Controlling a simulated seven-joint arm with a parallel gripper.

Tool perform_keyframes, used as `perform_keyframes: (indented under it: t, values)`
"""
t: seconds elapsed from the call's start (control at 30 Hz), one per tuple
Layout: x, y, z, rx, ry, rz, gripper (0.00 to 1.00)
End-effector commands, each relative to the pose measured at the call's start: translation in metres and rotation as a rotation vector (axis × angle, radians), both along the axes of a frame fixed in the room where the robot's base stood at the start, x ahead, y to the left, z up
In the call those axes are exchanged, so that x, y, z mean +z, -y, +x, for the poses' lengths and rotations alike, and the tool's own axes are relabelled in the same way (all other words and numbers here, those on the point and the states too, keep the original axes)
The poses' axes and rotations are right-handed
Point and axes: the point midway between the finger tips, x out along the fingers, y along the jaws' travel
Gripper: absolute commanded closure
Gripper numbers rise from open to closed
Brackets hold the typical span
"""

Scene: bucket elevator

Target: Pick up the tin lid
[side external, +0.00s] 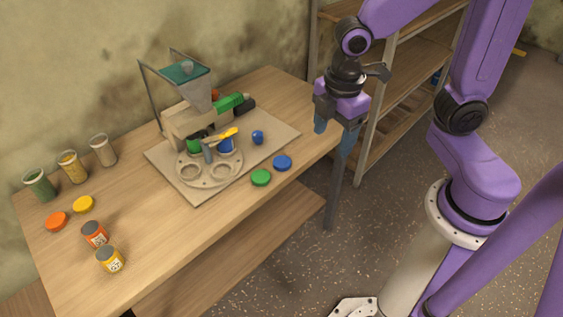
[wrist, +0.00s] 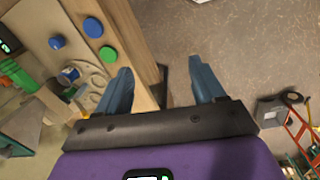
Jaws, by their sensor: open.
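Several round tin lids lie flat on the wooden table. A green lid (side external: 261,177) and a blue lid (side external: 282,162) are near the table's front edge, beside the machine's board. An orange lid (side external: 56,221) and a yellow lid (side external: 83,204) lie at the left end. In the wrist view the blue lid (wrist: 93,27) and green lid (wrist: 108,54) show at upper left. My gripper (side external: 335,130) is open and empty, above and beyond the table's right end. Its blue fingers (wrist: 163,82) in the wrist view are apart, with the floor between them.
A bucket machine (side external: 190,115) stands on a board (side external: 277,139) at the table's middle, with a round plate (side external: 190,181) in front. A small blue knob (side external: 258,137) sits beside it. Several jars (side external: 72,167) and two labelled tins (side external: 110,260) stand left. A wooden shelf (side external: 418,55) is behind my gripper.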

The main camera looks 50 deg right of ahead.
Motion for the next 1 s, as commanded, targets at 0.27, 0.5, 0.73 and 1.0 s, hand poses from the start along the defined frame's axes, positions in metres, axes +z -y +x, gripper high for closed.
perform_keyframes:
  t: [0.27, 0.5, 0.73, 1.0]
  values:
    - [-0.022, -0.003, 0.078, 0.202, -0.001, -0.058, 0.31]
    - [-0.046, 0.009, 0.137, 0.385, -0.020, -0.106, 0.31]
    - [-0.065, 0.025, 0.174, 0.518, -0.042, -0.133, 0.31]
    - [-0.081, 0.033, 0.184, 0.564, -0.052, -0.142, 0.31]
